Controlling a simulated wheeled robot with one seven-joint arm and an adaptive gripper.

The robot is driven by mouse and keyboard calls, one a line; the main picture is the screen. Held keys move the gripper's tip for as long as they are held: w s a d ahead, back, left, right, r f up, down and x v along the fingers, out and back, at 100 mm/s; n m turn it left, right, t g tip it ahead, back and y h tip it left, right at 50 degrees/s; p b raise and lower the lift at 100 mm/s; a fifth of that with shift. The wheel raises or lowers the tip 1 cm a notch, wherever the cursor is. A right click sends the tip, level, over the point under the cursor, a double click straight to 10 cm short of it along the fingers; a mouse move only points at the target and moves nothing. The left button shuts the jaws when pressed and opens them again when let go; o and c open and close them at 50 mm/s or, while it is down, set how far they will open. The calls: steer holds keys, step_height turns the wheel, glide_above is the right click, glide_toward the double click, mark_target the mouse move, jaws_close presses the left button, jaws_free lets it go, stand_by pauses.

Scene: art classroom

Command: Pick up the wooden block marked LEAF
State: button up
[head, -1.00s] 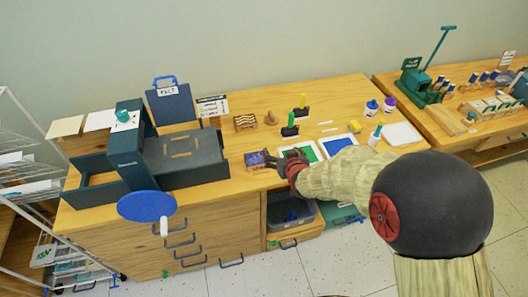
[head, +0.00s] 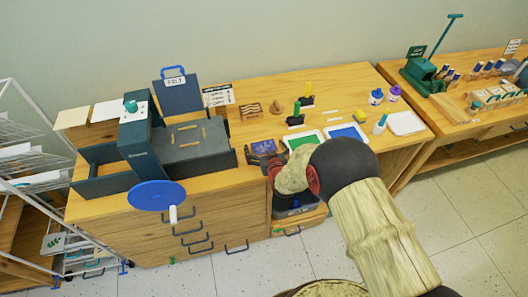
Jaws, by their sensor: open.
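No LEAF marking is readable in the head view. A small block with a dark purple-blue top (head: 264,146) lies on the wooden table, left of the green tray; its marking is too small to read. A wooden block with wavy stripes (head: 250,110) stands farther back. My gripper (head: 266,160) is open at the table's front edge, just in front of the purple-topped block and partly over it in the picture. I cannot tell whether they touch. My forearm hides part of the table front.
A green tray (head: 303,140) and a blue tray (head: 347,133) lie right of the gripper. A dark press (head: 185,145) with a blue disc (head: 156,195) fills the left. Bottles (head: 376,97) and a white tray (head: 407,124) are at the right. A brown knob-like item (head: 276,107) stands behind.

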steer(key=shift+w+f, duration=0.1)
steer(key=shift+w, duration=0.2)
steer(key=shift+c, duration=0.8)
steer(key=c, duration=1.1)
steer(key=shift+c, duration=0.6)
